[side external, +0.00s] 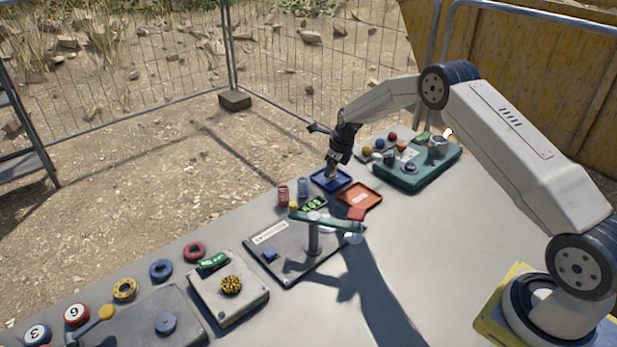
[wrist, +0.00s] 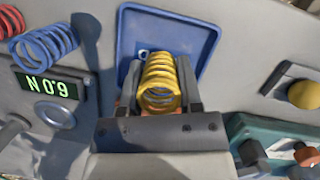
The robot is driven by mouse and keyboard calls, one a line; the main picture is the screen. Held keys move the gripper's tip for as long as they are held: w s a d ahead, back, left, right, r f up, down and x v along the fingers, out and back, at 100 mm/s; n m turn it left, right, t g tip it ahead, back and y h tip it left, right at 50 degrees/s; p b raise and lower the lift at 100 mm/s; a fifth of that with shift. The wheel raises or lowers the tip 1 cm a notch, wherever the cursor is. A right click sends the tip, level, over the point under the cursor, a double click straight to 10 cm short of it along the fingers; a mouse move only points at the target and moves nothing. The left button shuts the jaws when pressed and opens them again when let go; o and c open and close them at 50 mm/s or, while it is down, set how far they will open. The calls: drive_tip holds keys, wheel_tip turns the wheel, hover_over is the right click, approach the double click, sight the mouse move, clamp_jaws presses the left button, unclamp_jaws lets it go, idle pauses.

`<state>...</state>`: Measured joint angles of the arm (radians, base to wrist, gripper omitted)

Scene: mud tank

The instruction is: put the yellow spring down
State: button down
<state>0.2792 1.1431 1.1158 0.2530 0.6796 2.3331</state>
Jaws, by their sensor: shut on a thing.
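The yellow spring (wrist: 160,85) is between the fingers of my gripper (wrist: 158,95) in the wrist view, and the fingers are shut on it. Behind it lies the blue tray (wrist: 200,40), with part of its floor hidden by the spring and fingers. In the side view my gripper (side external: 333,174) points down over the blue tray (side external: 341,187); the spring is too small and hidden to make out there. I cannot tell whether the spring touches the tray floor.
A red spring (side external: 283,195) and a blue spring (side external: 303,187) stand left of the blue tray. An orange tray (side external: 360,198) lies to its right. A green-lit display (side external: 314,205) and a balance beam (side external: 327,222) are nearer. A teal box with knobs (side external: 417,172) stands beyond.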

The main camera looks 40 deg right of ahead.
drive_tip(key=shift+f, duration=0.6)
drive_tip(key=shift+f, duration=0.15)
drive_tip(key=shift+c, duration=1.4)
unclamp_jaws()
drive_tip(key=v, duration=1.2)
drive_tip(key=shift+s, duration=0.1)
